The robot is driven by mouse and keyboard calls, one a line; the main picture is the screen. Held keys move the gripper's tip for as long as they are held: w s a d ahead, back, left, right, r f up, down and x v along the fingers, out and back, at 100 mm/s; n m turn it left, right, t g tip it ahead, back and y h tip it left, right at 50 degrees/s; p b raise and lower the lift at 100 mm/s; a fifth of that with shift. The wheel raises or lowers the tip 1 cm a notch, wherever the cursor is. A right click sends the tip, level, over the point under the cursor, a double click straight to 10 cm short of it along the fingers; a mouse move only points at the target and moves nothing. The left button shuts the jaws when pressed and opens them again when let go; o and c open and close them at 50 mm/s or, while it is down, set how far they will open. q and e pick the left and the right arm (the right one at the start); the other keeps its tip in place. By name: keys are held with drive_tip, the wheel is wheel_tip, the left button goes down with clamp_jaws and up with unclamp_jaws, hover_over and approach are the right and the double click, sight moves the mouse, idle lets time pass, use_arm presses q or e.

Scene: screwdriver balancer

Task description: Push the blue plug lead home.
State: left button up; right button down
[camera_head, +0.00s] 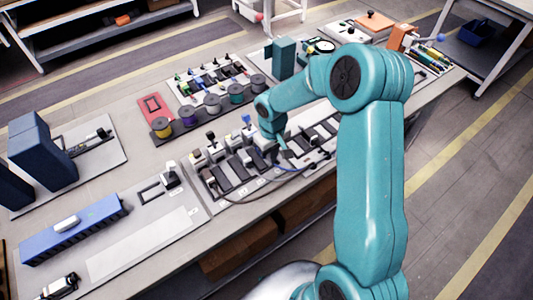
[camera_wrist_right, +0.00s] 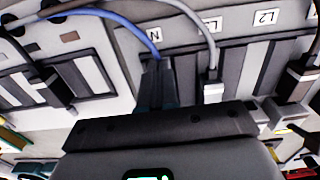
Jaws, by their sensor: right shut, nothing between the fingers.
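The blue lead (camera_wrist_right: 122,20) arches in from the upper left in the right wrist view and drops to the slot under the N label (camera_wrist_right: 154,37). Its plug end is hidden behind my fingers, so I cannot tell how deep it sits. My right gripper (camera_wrist_right: 158,82) is shut with nothing between its fingers, right at the blue lead's end, apparently touching or very close. In the head view my right gripper (camera_head: 279,146) is over the terminal panel, and the blue lead (camera_head: 288,168) shows just below it. My left gripper is not in view.
A grey lead's plug (camera_wrist_right: 212,84) stands at L1, right beside my fingers. A black plug (camera_wrist_right: 299,78) is at L2, and another dark plug (camera_wrist_right: 56,92) is on the left. Several coloured spools (camera_head: 213,104) stand behind the panel in the head view.

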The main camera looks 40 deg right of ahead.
wheel_tip(320, 180, up, 6)
drive_tip(key=p, duration=0.3)
drive_tip(key=shift+r, duration=0.15)
drive_tip(key=c, duration=1.8)
unclamp_jaws()
